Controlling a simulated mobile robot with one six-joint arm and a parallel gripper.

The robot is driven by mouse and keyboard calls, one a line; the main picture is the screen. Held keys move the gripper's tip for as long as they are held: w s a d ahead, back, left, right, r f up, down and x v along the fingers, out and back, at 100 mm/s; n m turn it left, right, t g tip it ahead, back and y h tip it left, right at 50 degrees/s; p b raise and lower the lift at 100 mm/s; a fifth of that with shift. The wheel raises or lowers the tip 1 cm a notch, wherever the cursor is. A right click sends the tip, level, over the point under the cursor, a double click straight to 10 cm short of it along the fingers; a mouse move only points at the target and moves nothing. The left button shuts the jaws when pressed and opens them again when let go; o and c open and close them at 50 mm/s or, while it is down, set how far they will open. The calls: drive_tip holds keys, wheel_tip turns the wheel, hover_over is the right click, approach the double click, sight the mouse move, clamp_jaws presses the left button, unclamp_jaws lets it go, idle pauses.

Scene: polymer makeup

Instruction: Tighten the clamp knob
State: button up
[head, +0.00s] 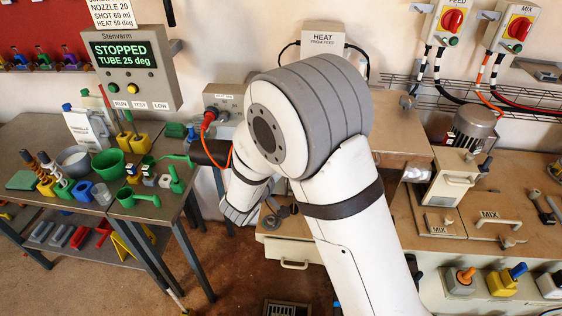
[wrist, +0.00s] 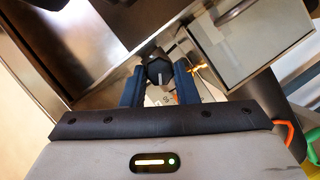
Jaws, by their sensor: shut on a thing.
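In the wrist view, the clamp knob (wrist: 158,71) is dark and faceted, with a pale line on its face. My gripper (wrist: 159,80) has its two dark blue fingers on either side of the knob, shut on it. In the head view my white arm covers the middle of the bench, and I cannot make out the knob or fingertips there.
A left table (head: 190,140) holds green cups, a funnel and small tools. A screen (head: 125,60) above reads STOPPED, TUBE 25 deg. The right bench (head: 405,225) carries a motor unit (head: 474,128) and lids marked MIX. In the wrist view, a metal box (wrist: 265,50) stands close to my fingers.

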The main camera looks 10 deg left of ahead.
drive_tip(key=shift+m, duration=0.4)
drive_tip(key=o, duration=1)
